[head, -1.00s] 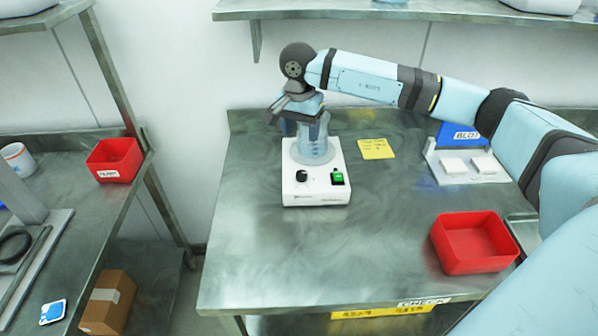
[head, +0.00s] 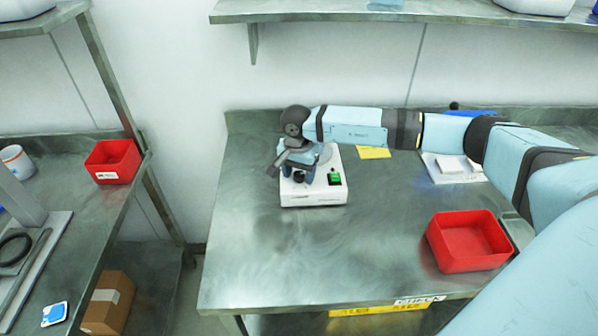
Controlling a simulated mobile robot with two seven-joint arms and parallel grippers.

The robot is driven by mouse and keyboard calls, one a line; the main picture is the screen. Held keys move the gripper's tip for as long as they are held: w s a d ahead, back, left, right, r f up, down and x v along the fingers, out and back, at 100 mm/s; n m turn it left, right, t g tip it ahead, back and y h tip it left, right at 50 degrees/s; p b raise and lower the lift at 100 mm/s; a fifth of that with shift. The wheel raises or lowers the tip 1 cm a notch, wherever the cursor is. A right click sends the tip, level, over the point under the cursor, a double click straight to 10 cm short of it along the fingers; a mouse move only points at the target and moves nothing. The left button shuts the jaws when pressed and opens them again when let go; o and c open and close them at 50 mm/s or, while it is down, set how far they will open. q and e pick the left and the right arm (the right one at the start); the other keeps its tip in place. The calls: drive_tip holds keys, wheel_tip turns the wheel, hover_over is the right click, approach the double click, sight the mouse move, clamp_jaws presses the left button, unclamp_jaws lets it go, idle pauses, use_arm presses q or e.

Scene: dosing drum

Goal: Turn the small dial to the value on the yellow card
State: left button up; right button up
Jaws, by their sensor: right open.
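The white device (head: 316,198) stands on the steel table, with a green switch (head: 334,178) on its front right. The small black dial (head: 298,177) is on its front left, partly covered by my right gripper (head: 290,172). My right gripper is open and points down over the device, close to the dial; I cannot tell whether it touches it. The clear drum on top is mostly hidden behind the gripper. The yellow card (head: 374,152) lies behind and right of the device, partly hidden by my right arm. Its writing is not legible. My left gripper is not in view.
A red bin (head: 468,241) sits at the table's front right. A white tray with pads (head: 452,168) is at the back right beneath my arm. A side table at left holds another red bin (head: 113,161). The table's front left is clear.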

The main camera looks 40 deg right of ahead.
drive_tip(key=shift+c, duration=0.4)
drive_tip(key=c, duration=0.8)
drive_tip(key=shift+c, duration=0.2)
